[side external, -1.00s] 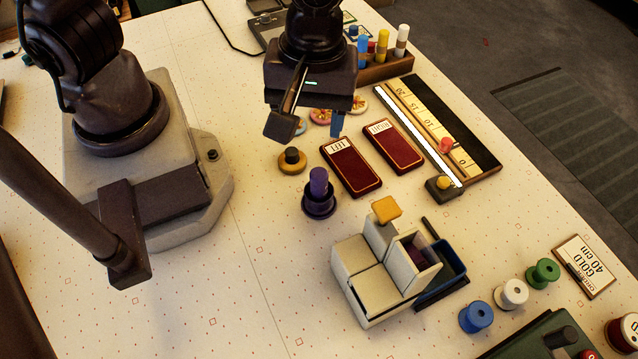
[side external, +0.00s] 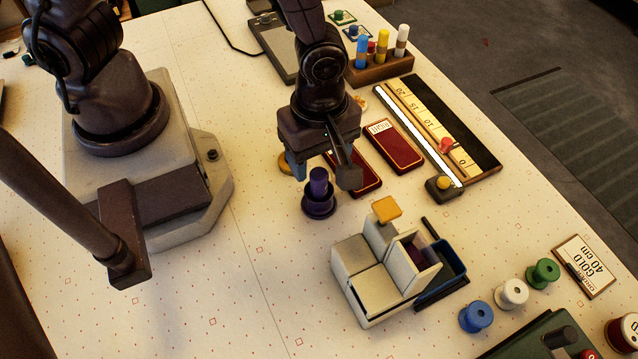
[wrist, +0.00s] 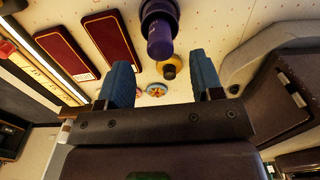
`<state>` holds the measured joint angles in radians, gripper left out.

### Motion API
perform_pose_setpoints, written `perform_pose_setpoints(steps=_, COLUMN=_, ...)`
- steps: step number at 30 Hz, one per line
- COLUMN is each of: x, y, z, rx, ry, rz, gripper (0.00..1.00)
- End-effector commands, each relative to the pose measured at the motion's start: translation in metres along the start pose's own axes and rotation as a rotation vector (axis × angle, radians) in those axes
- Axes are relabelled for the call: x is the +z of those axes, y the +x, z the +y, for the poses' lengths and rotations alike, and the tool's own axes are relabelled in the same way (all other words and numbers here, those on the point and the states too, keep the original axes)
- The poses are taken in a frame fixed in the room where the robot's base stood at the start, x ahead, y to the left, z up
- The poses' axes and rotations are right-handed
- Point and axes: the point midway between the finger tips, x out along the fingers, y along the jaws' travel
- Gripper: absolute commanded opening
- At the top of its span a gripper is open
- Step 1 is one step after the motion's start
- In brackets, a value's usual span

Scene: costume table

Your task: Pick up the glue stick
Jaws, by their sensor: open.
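A purple stick (side external: 318,183), which looks like the glue stick, stands upright in a dark purple round holder (side external: 320,204). My gripper (side external: 320,165) is open and empty, just above and behind the stick in the side view. The far finger is partly hidden there. In the wrist view the blue fingertips of my gripper (wrist: 162,72) are spread wide. The purple stick (wrist: 160,42) shows beyond them, roughly centred between them, and its holder (wrist: 158,10) is at the top edge. I see no contact with the stick.
Dark red LEFT and RIGHT boxes (side external: 394,146) lie close by; my gripper partly covers the left one. A yellow-topped round piece (wrist: 168,68) sits near the stick. A pale compartment box (side external: 375,290) stands in front. A wooden rack (side external: 380,70) holds several coloured sticks at the back.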

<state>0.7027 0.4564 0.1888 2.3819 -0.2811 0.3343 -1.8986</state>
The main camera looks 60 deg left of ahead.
Motion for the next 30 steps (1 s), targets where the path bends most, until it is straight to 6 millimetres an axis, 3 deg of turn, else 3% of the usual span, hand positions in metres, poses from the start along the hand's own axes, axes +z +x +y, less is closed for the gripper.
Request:
perform_pose_setpoints(steps=12, x=0.004, y=0.048, z=-0.001, rx=-0.003, ry=0.001, rz=0.002, gripper=0.6)
perform_pose_setpoints(steps=20, x=0.005, y=0.051, z=-0.001, rx=-0.001, ry=0.002, rz=0.0, gripper=0.6)
perform_pose_setpoints(steps=21, x=0.005, y=0.051, z=-0.001, rx=-0.001, ry=0.002, rz=0.0, gripper=0.58)
perform_pose_setpoints(steps=28, x=0.005, y=0.05, z=-0.001, rx=-0.001, ry=0.002, rz=0.0, gripper=0.06)
perform_pose_setpoints(steps=30, x=0.005, y=0.05, z=-0.001, rx=-0.001, ry=0.002, rz=0.0, gripper=0.06)
